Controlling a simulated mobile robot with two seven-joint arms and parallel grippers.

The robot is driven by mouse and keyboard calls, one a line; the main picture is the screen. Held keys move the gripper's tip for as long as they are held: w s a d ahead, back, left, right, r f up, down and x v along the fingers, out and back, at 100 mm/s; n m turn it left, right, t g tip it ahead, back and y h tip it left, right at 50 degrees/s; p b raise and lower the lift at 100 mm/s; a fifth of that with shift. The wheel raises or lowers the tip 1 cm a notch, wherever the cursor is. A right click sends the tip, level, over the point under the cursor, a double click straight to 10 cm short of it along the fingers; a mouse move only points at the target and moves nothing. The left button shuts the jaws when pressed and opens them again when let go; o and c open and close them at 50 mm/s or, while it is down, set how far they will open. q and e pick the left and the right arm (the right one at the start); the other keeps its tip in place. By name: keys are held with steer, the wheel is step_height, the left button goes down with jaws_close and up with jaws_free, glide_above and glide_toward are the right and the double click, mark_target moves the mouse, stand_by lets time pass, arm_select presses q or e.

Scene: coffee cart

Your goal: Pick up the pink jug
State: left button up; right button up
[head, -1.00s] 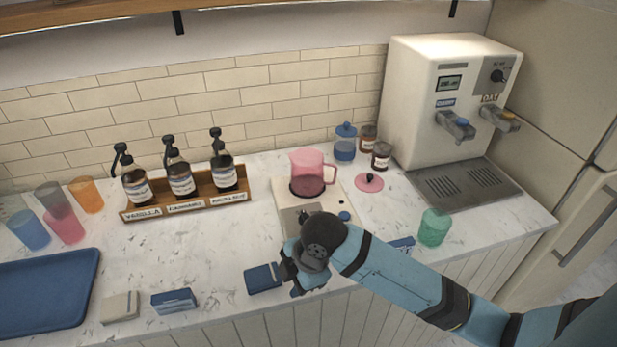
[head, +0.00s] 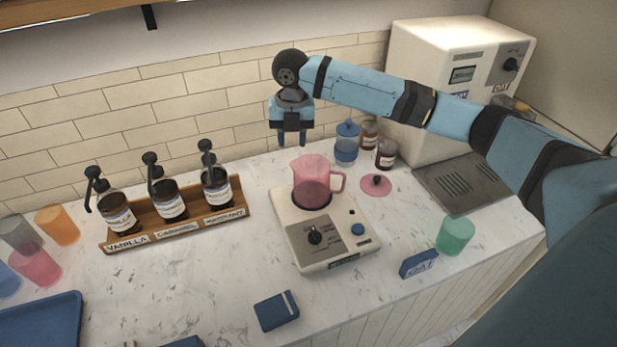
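The pink jug (head: 312,178) stands upright on the cream hot plate (head: 335,250), with dark liquid in its lower part and its handle to the right. My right gripper (head: 292,143) is above and slightly behind the jug, apart from it, pointing down. Its two fingers are spread with nothing between them. My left gripper does not show.
A pink lid (head: 376,184), a blue-lidded jar (head: 346,145) and brown jars (head: 386,154) stand right of the jug. The syrup rack (head: 180,225) is left. A green cup (head: 455,236), an OAT box (head: 418,263) and a blue box (head: 277,311) lie nearer the front.

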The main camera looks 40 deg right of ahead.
mark_target(295, 176)
steer(key=f, duration=0.3)
steer(key=shift+s+a+f, duration=0.1)
steer(key=shift+s+f, duration=0.15)
steer(key=shift+f, duration=0.1)
steer(key=f, duration=0.2)
steer(key=shift+w+f, duration=0.3)
steer(key=shift+f, duration=0.1)
steer(key=shift+f+p, duration=0.3)
steer(key=shift+f, duration=0.15)
steer(key=f, duration=0.2)
steer(key=f+p, duration=0.1)
steer(key=f, duration=0.2)
steer(key=shift+d, duration=0.2)
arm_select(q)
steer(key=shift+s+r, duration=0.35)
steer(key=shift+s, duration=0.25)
arm_select(e)
steer(key=shift+r, duration=0.1)
jaws_close()
